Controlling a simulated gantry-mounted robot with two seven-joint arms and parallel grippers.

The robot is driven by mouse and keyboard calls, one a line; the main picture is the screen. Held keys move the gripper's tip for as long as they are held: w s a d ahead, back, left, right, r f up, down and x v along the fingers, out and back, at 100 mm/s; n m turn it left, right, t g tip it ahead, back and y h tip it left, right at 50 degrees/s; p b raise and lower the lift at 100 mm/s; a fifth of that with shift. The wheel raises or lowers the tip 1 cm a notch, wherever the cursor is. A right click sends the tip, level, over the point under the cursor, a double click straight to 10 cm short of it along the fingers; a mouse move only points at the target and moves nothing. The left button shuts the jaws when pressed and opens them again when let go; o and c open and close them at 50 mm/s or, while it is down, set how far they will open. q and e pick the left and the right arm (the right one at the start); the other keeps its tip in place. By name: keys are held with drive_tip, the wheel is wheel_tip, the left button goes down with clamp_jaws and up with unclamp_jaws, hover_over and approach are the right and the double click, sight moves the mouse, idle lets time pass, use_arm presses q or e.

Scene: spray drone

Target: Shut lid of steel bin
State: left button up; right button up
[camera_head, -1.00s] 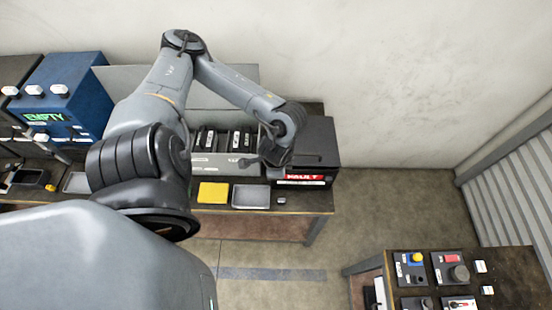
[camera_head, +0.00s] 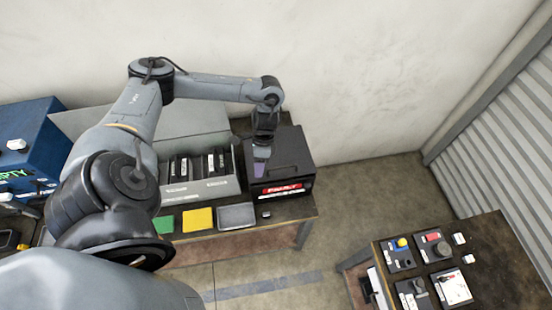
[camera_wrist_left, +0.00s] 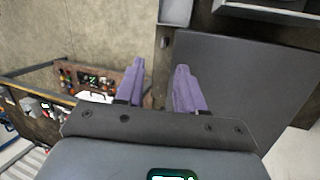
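A grey steel bin (camera_head: 205,187) stands on the bench in the head view, with dark slotted items inside. Its grey lid (camera_head: 185,124) is raised at the back, partly hidden by my left arm. My left gripper (camera_head: 260,168) is over the black FAULT box, right of the steel bin. In the left wrist view its two purple fingers (camera_wrist_left: 158,64) are apart with nothing between them. I cannot tell whether they touch the FAULT box. My right gripper is not in view.
The black FAULT box (camera_head: 295,165) has a flat closed top, also in the left wrist view (camera_wrist_left: 240,85). Green (camera_head: 163,225), yellow (camera_head: 198,219) and grey (camera_head: 236,216) trays lie in front. A side table (camera_head: 490,240) with controls stands right.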

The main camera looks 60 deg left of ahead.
use_arm(q)
drive_tip(key=w+a+r+n+t, duration=0.1)
drive_tip(key=w+a+r+t, duration=0.1)
drive_tip(key=w+a+r, duration=0.3)
drive_tip(key=b, duration=0.1)
hover_over(280, 171)
drive_tip(key=f, duration=0.7)
drive_tip(key=shift+a+f, duration=0.3)
drive_tip(key=shift+f, duration=0.1)
drive_tip(key=shift+d+f+h, duration=0.25)
drive_tip(key=shift+f+h, duration=0.05)
drive_tip(key=shift+f, duration=0.75)
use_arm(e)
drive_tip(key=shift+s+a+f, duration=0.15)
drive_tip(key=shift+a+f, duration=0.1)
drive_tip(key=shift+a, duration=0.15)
use_arm(q)
clamp_jaws()
